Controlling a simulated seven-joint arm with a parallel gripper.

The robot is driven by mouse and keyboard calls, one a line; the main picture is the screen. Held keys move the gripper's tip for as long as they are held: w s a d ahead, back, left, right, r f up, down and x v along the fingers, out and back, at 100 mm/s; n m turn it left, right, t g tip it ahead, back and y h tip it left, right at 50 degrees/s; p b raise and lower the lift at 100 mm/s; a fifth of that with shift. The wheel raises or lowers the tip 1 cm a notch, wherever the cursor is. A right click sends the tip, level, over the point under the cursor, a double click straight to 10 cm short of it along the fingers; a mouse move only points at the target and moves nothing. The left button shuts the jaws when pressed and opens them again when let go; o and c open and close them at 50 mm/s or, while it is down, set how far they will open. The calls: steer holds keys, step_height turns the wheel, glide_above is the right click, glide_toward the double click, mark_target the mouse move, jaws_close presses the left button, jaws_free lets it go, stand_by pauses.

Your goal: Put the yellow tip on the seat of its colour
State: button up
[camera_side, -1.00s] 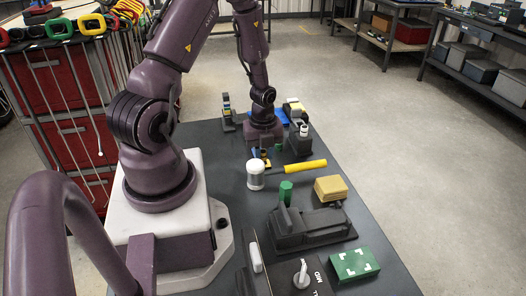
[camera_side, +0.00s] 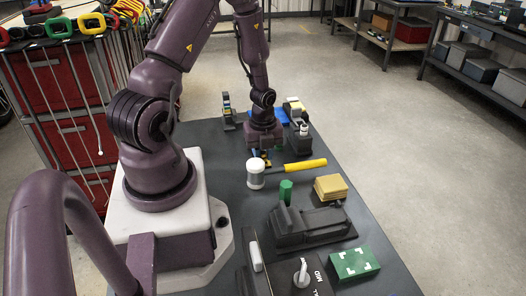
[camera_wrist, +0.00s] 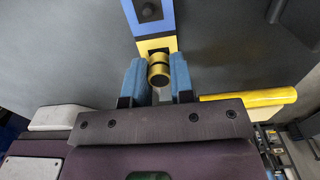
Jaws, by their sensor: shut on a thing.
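The yellow tip (camera_wrist: 159,73), a short cylinder with a dark band, sits between the two blue fingers of my gripper (camera_wrist: 159,80) in the wrist view. My gripper is shut on it. In the side view my gripper (camera_side: 265,156) is low over the table, and the tip and seat are largely hidden there.
A mallet with a white head (camera_side: 255,174) and yellow handle (camera_side: 307,165) lies close in front of my gripper. A green cylinder (camera_side: 286,190), a grey vise (camera_side: 315,228), a yellow block (camera_side: 331,188) and a green block (camera_side: 355,264) stand nearer the camera. The table's left-middle is bare.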

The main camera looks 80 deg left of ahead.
steer(key=shift+f, duration=0.2)
steer(key=o, duration=1.1)
steer(key=shift+r, duration=3.5)
